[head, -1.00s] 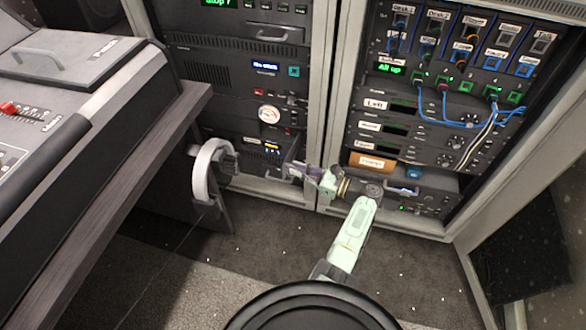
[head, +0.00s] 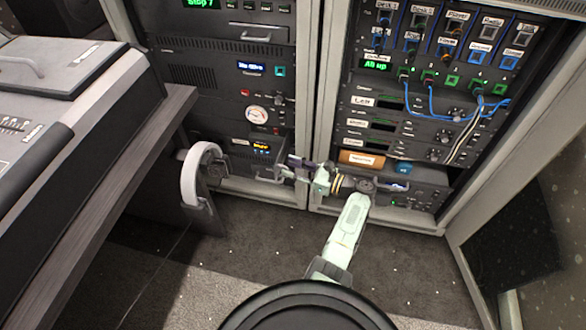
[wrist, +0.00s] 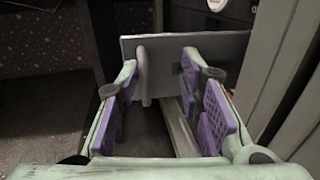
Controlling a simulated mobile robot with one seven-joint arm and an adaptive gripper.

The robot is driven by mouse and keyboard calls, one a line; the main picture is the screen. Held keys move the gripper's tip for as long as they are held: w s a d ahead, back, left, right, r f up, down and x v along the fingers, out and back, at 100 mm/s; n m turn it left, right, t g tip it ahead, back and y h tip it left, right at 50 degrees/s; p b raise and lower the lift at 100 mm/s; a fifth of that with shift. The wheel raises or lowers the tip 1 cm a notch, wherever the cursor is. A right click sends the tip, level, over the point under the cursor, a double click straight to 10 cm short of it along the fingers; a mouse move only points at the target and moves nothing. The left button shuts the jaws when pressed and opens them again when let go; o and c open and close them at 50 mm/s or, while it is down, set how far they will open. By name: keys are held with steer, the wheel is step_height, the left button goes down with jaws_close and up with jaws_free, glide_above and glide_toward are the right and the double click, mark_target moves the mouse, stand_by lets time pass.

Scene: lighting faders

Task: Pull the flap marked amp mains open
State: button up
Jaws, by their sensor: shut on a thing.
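My gripper (head: 288,170) is at the lower part of the left rack, below a small lit display. In the wrist view its two purple-padded fingers (wrist: 162,85) are on either side of a grey handle bar (wrist: 145,75). The bar stands out from a flat grey panel (wrist: 225,50), which I take to be the amp mains flap. The gripper is shut on this handle, though a gap shows between the pads. The flap's marking is not readable, and my fingers partly hide it in the head view. How far it stands open I cannot tell.
A desk (head: 120,170) and a white curved part (head: 195,175) stand to the left. Carpet (head: 270,240) in front of the racks is clear.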

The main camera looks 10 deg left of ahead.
steer(key=shift+w+r, duration=0.15)
steer(key=shift+r, duration=0.3)
steer(key=v, duration=1.2)
steer(key=shift+s+f, duration=0.2)
steer(key=shift+f, duration=0.2)
